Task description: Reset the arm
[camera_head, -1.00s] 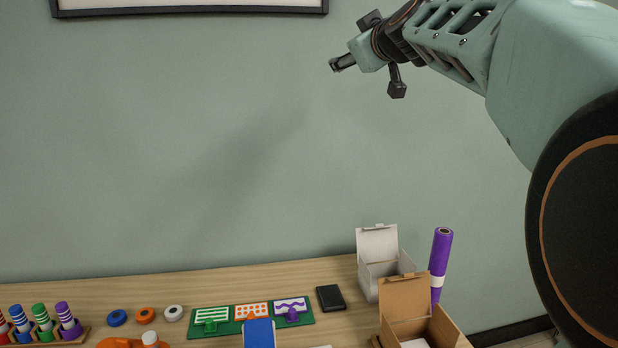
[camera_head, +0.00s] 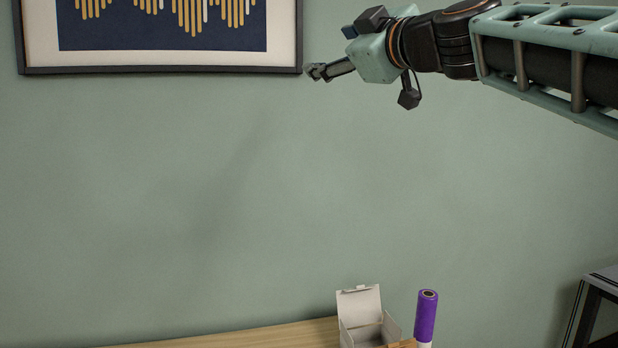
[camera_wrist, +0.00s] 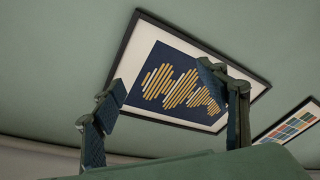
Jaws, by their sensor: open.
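My gripper (camera_head: 318,71) is raised high in front of the green wall, at the end of my arm reaching in from the upper right. It points left, close to the lower right corner of the framed picture (camera_head: 160,71). In the wrist view, the two fingers of my gripper (camera_wrist: 168,110) stand wide apart with nothing between them. Beyond them the same framed picture shows, tilted, with gold bars on dark blue.
Below, a wooden table (camera_head: 250,336) shows only its back strip. An open white box (camera_head: 360,312) and a purple roll (camera_head: 426,315) stand there. A dark frame (camera_head: 600,285) is at the lower right. A second picture (camera_wrist: 290,130) hangs on the wall. The wall area below my arm is clear.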

